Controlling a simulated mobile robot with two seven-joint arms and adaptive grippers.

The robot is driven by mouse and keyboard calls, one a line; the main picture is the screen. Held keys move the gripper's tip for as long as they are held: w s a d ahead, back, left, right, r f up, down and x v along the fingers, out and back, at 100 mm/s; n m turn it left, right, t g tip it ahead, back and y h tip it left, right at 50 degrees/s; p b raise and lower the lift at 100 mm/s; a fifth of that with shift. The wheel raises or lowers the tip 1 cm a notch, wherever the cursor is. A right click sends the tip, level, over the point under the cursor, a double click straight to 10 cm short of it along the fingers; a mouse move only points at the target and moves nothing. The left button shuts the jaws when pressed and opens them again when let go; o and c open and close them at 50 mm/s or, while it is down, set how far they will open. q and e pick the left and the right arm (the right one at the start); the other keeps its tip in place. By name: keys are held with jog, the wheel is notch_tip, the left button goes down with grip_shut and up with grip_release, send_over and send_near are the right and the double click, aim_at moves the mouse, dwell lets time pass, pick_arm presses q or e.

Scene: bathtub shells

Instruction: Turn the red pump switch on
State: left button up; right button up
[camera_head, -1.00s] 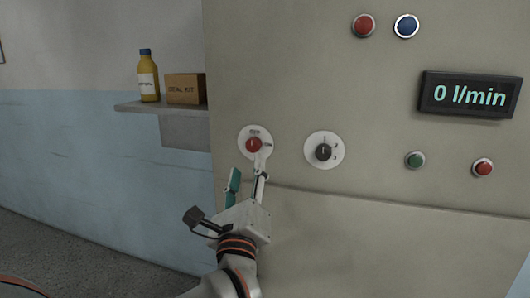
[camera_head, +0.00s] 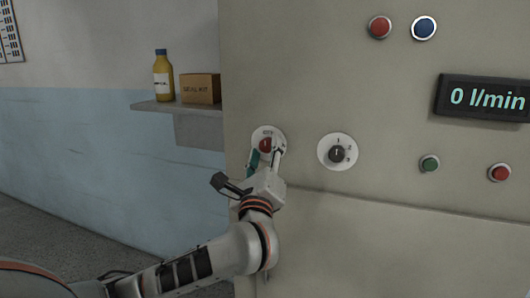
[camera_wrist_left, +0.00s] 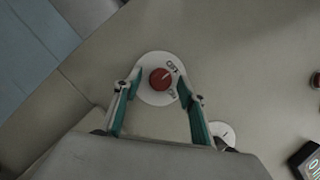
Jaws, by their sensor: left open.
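The red pump switch (camera_head: 265,145) is a round red knob on a white disc with small lettering, on the grey panel's left side. In the left wrist view the knob (camera_wrist_left: 159,79) lies between the fingertips, and a thin pale mark on it points toward the upper label, which seems to read OFF. My left gripper (camera_head: 265,161) is open, its fingers reaching up to the disc on both sides of the knob. Contact with the knob cannot be told. The display (camera_head: 487,98) reads 0 l/min. My right gripper is not in view.
A black dial (camera_head: 336,154) on a numbered white disc is close to the right of the switch. Red and blue buttons sit above, green and red ones at right. A shelf (camera_head: 160,106) with a yellow bottle (camera_head: 163,78) and a box (camera_head: 200,89) stands left.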

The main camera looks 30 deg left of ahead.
pick_arm(q)
jog(key=c, duration=1.1)
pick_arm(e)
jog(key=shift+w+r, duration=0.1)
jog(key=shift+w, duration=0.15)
